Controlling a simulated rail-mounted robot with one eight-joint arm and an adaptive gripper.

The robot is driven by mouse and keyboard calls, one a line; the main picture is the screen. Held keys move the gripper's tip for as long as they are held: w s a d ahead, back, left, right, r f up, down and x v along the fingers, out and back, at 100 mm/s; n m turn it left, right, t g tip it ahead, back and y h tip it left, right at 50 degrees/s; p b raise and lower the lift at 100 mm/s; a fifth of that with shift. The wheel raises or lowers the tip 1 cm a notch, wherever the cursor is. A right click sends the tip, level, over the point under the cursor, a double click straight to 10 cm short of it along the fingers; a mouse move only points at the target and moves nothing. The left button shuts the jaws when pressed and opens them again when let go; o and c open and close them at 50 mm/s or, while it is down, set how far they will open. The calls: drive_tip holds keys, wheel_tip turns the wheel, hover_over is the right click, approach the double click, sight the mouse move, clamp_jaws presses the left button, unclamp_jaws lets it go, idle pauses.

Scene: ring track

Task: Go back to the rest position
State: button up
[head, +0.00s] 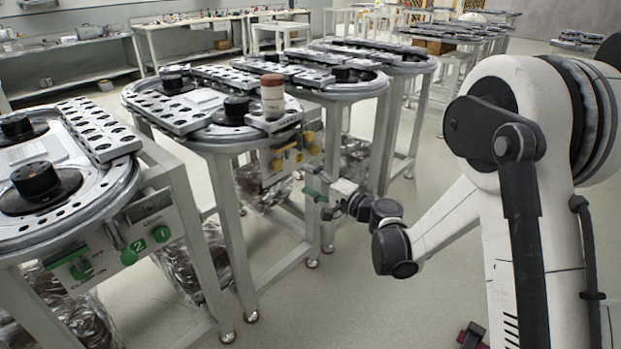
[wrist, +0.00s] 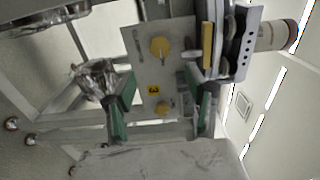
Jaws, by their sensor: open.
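My gripper (head: 316,184) is in front of the middle ring-track table, below and right of its panel with yellow knobs (head: 288,158). In the wrist view my gripper (wrist: 162,112) is open, its green fingers apart with nothing held between them. The same panel (wrist: 183,47), marked 3, shows beyond the fingers. The wrist picture appears turned on its side.
A ring-track table (head: 130,180) with a green-knobbed panel marked 2 (head: 115,243) stands at the left. More track tables (head: 380,62) stand behind. Crumpled clear bags (head: 205,262) lie below the tables. The floor (head: 330,305) in front is mostly clear.

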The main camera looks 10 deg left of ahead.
drive_tip(key=s+d+r+n+g+h, duration=0.1)
drive_tip(key=s+d+r+n+h, duration=0.15)
drive_tip(key=s+d+r, duration=0.45)
drive_tip(key=s+d+r+n+h, duration=0.1)
drive_tip(key=s+d+r+h, duration=0.3)
drive_tip(key=d, duration=0.4)
drive_tip(key=s+d+f+n+h, duration=0.3)
drive_tip(key=s+d+h, duration=0.7)
drive_tip(key=s+d, duration=1.3)
wheel_tip(320, 180, up, 14)
drive_tip(key=p, duration=1.4)
drive_tip(key=shift+s+a+f+m+g+y+p, duration=0.15)
drive_tip(key=shift+s+a+m+g+y+p, duration=0.2)
drive_tip(key=shift+s+a+m+p, duration=0.1)
drive_tip(key=shift+c, duration=0.5)
